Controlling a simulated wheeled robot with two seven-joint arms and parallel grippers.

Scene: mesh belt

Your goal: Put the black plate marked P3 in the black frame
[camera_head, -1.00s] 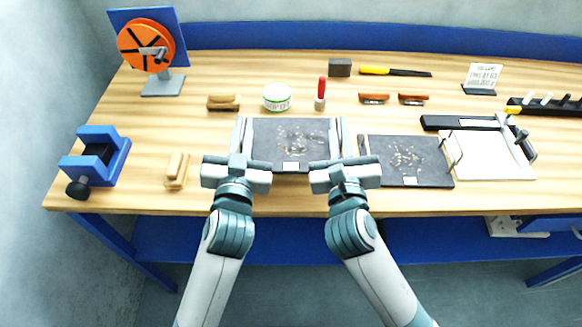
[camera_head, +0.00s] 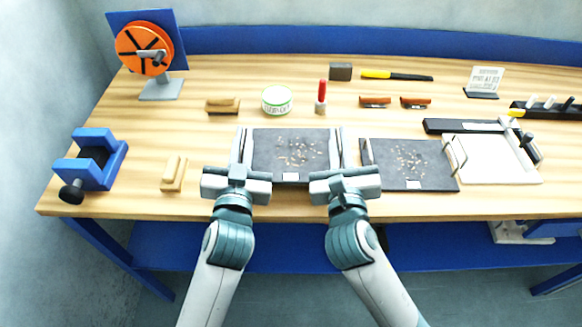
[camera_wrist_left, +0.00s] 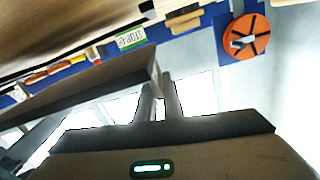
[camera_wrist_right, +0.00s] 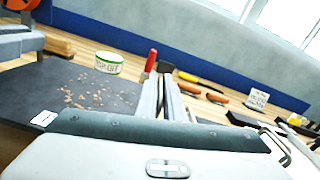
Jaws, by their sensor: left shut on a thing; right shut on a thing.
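A dark speckled plate (camera_head: 285,146) with a white label (camera_head: 290,177) at its near edge is between my two grippers. My left gripper (camera_head: 241,150) is shut on its left edge and my right gripper (camera_head: 338,150) on its right edge. It also shows in the right wrist view (camera_wrist_right: 80,92). A similar dark plate (camera_head: 408,163) lies on the bench just to the right. The labels are too small to read. Black bars (camera_head: 462,126) stand along the back and right side of a pale board (camera_head: 492,160); they may be the black frame, but I cannot be sure.
On the wooden bench stand a blue vise (camera_head: 95,160), an orange wheel (camera_head: 146,49), a green-white tin (camera_head: 277,100) and a red-handled tool (camera_head: 321,95). Wooden blocks (camera_head: 174,174) lie at left. A black rack (camera_head: 548,108) is at far right.

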